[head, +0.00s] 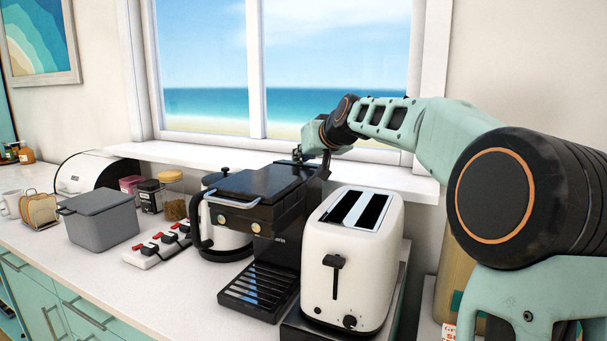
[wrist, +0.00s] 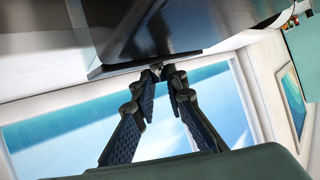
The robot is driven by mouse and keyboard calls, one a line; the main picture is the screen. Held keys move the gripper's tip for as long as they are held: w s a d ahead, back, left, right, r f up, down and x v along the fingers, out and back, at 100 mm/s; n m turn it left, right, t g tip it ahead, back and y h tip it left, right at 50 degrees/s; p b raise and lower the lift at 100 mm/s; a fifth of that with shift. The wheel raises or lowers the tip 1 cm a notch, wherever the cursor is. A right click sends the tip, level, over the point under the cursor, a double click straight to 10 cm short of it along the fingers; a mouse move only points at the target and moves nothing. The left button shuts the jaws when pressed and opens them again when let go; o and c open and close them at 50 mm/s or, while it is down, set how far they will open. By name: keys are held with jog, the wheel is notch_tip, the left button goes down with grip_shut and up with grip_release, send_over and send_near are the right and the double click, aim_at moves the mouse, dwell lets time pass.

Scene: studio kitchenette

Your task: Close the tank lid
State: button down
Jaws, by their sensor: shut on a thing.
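The black coffee machine (head: 262,200) stands in the middle of the counter, its flat dark top seen in the head view. My gripper (head: 312,157) is at the machine's rear right corner, with its fingers partly hidden there. In the wrist view my gripper (wrist: 163,72) has its fingertips closed together at the edge of a thin dark plate, which looks like the tank lid (wrist: 110,68). A dark, glossy body (wrist: 165,30) lies beyond that plate. The lid's angle is hard to tell in the head view.
A white toaster (head: 350,262) stands close to the machine's right.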

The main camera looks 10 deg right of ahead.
jog(key=f+t+b, duration=0.1)
jog(key=b, duration=0.2)
jog(key=shift+s+a+n, duration=0.1)
jog(key=shift+s+n, duration=0.05)
jog(key=shift+n, duration=0.15)
jog(key=shift+f+b, duration=0.1)
jog(key=shift+b, duration=0.8)
jog(key=shift+s+t+b, duration=0.1)
jog(key=shift+t+b, duration=0.2)
jog(key=shift+b, duration=0.2)
jog(key=c, duration=1.9)
grip_release()
jog(key=shift+c, duration=0.2)
jog(key=shift+r+p, duration=0.35)
jog(key=shift+p, duration=0.15)
jog(key=g+p, duration=0.1)
jog(key=p, duration=0.3)
jog(key=shift+r, duration=0.4)
jog(key=shift+w+p, duration=0.2)
jog(key=shift+p, duration=0.3)
